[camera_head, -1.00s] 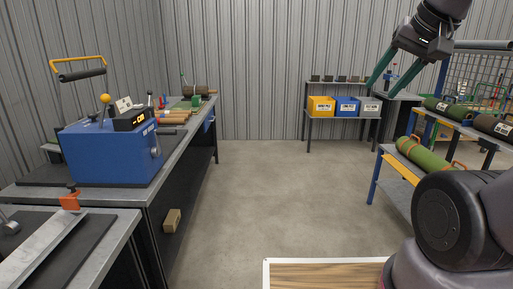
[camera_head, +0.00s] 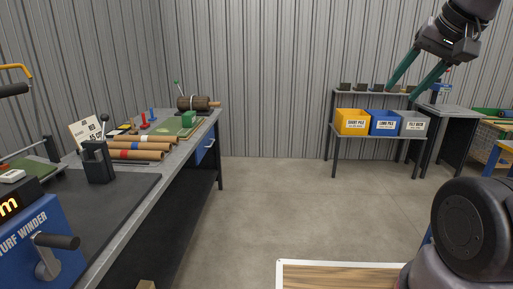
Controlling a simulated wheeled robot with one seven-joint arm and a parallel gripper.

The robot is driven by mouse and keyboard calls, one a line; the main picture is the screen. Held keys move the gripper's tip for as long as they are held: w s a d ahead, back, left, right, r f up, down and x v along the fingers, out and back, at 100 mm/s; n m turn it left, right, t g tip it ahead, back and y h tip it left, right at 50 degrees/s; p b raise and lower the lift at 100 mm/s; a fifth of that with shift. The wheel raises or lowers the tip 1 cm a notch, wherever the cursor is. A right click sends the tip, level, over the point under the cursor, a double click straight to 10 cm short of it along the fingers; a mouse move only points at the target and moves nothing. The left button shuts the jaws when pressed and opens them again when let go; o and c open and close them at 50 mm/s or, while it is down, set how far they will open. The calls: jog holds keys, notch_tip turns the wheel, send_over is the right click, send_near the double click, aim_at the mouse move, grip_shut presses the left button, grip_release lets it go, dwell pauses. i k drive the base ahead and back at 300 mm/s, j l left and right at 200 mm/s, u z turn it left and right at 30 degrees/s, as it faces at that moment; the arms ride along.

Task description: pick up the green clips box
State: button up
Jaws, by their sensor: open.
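A small green box (camera_head: 190,118), which looks like the clips box, sits near the far end of the long workbench (camera_head: 215,128) on the left. It is too small for me to read any label. My gripper (camera_head: 402,94) hangs at the upper right with its two teal fingers spread apart and nothing between them. It is far to the right of the green box and touches nothing.
A blue turf winder (camera_head: 38,245), brown rolls (camera_head: 130,153) and a dark cylinder (camera_head: 194,103) are on the bench. A shelf at the back holds yellow (camera_head: 352,121), blue (camera_head: 385,122) and grey (camera_head: 413,123) bins. The middle floor (camera_head: 265,205) is clear.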

aim_at(189, 120)
jog(key=i+u, duration=0.15)
jog(key=i, duration=0.75)
jog(key=i+l+u, duration=0.1)
jog(key=i, duration=0.8)
jog(key=i+u, duration=0.5)
jog(key=i+l+u, duration=0.2)
jog(key=u, duration=0.3)
jog(key=i+l+u, duration=0.35)
jog(key=u, duration=0.15)
jog(key=i+l+u, duration=0.65)
jog(key=k+j, duration=0.05)
jog(key=k, duration=0.05)
